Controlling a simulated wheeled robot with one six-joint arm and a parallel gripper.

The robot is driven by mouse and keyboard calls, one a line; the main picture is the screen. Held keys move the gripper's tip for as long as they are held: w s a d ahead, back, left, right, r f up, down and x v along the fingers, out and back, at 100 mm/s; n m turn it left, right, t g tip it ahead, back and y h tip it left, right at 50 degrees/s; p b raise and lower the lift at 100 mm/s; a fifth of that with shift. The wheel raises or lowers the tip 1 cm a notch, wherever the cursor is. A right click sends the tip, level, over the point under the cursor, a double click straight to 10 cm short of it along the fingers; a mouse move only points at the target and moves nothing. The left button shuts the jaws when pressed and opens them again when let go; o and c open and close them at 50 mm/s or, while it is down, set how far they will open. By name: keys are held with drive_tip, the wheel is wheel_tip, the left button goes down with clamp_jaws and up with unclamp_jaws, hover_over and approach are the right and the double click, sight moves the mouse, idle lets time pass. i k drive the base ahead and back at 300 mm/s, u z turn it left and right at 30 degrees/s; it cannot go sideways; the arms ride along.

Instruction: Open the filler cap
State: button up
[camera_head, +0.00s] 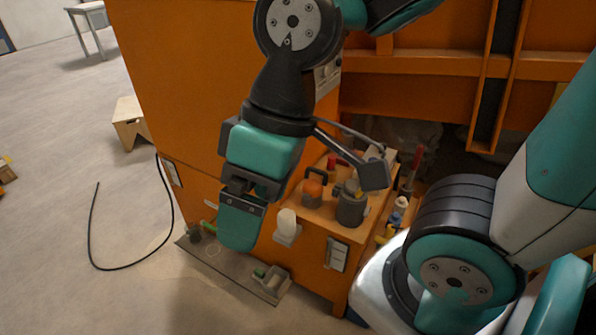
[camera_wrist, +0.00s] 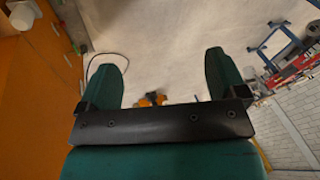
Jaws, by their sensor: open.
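My gripper (camera_head: 241,228) hangs in front of the orange machine, left of its small ledge. In the wrist view its two teal fingers (camera_wrist: 165,72) are spread wide with nothing between them. On the ledge are a round part with an orange top (camera_head: 312,190) and a dark grey cylindrical part (camera_head: 350,208). A white cylinder (camera_head: 287,224) sits on a bracket at the ledge's front left. I cannot tell for sure which of these is the filler cap. My gripper is apart from all of them, and my wrist partly covers the ledge.
The orange machine (camera_head: 180,75) stands behind my gripper. A low tray (camera_head: 232,280) with small parts lies at its foot. A black cable (camera_head: 92,240) loops over the floor at left. A wooden stool (camera_head: 130,120) stands farther back. The left floor is mostly clear.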

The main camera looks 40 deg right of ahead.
sight(312, 187)
drive_tip(key=u, duration=0.05)
drive_tip(key=k, duration=0.45)
drive_tip(key=z, duration=0.55)
drive_tip(key=i, duration=0.85)
drive_tip(key=z, duration=0.35)
